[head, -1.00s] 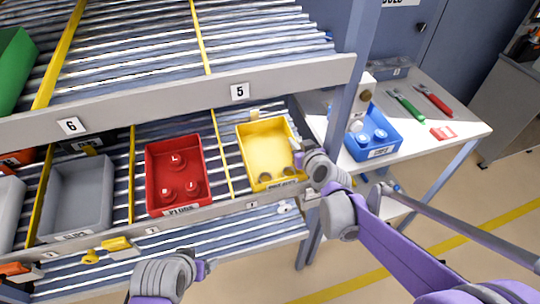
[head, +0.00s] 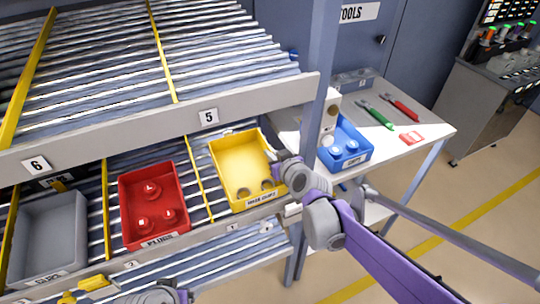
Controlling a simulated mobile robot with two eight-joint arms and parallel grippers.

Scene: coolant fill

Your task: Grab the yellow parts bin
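The yellow parts bin (head: 243,162) sits on the roller shelf below tag 5, just right of the red bin. It is open-topped, with round parts inside and a white label on its front. My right gripper (head: 275,166) is at the bin's right wall, with its fingertips by the rim. The fingers are small and partly hidden, so I cannot tell whether they are closed on the wall. My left gripper (head: 184,294) is at the bottom edge, below the red bin and mostly cut off.
A red bin (head: 128,200) and a grey bin (head: 48,232) stand left on the same shelf. The upper shelf's front rail (head: 120,140) runs above the bins. A shelf post (head: 318,90) and a white table with a blue bin (head: 345,158) are on the right.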

